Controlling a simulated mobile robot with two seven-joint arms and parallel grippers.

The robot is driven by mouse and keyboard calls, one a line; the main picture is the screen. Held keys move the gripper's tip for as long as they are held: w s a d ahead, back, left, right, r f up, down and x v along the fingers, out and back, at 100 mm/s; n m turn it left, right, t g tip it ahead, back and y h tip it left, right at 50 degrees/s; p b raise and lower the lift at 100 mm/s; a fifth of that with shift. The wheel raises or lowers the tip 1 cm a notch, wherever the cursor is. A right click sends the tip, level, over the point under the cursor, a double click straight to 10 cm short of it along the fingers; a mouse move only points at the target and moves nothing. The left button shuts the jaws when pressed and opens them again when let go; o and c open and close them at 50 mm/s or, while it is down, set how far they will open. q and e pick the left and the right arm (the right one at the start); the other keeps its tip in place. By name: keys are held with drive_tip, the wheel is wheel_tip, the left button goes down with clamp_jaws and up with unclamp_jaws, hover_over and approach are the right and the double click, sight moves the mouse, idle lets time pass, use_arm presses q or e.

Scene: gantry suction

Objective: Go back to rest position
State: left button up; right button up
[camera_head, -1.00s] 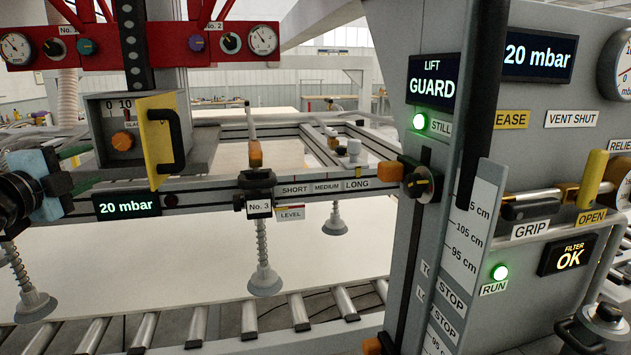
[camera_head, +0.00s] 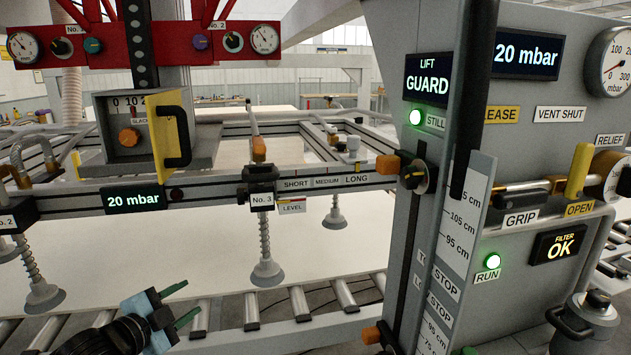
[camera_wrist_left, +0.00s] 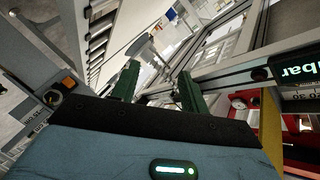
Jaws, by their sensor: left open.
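My left gripper (camera_head: 183,304) is low in the head view, in front of the roller conveyor and below the gantry beam. Its two green fingers are apart with nothing between them. In the left wrist view the open fingers (camera_wrist_left: 159,70) stand apart, with beam and rollers beyond. A small green tip (camera_head: 469,351) shows at the bottom edge of the head view. It may be a finger of my right gripper, but too little shows to tell its state.
The gantry beam (camera_head: 220,190) crosses above a pale sheet (camera_head: 130,262) on rollers (camera_head: 298,307). Suction cups (camera_head: 267,272) hang from it. A yellow-plated slack box (camera_head: 127,140) stands at left. The grey control panel (camera_head: 540,85) with its lift lever fills the right.

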use_arm(q)
drive_tip(key=s+d+f+n+g+y, duration=0.1)
drive_tip(key=s+d+f+n, duration=0.25)
drive_tip(key=s+f, duration=0.6)
drive_tip(key=s+d+f+n+g, duration=0.1)
drive_tip(key=s+d+f+n, duration=0.4)
drive_tip(key=f, duration=0.7)
drive_tip(key=s+a+f+n+g+y, duration=0.1)
drive_tip(key=s+f, duration=0.4)
drive_tip(key=s, duration=0.5)
drive_tip(key=s+a+f+n+g+y, duration=0.1)
drive_tip(key=s+f+n, duration=0.3)
drive_tip(key=s, duration=0.6)
drive_tip(key=shift+s+a+f+g+y, duration=0.3)
drive_tip(key=shift+f+g+y, duration=0.2)
drive_tip(key=shift+f, duration=0.4)
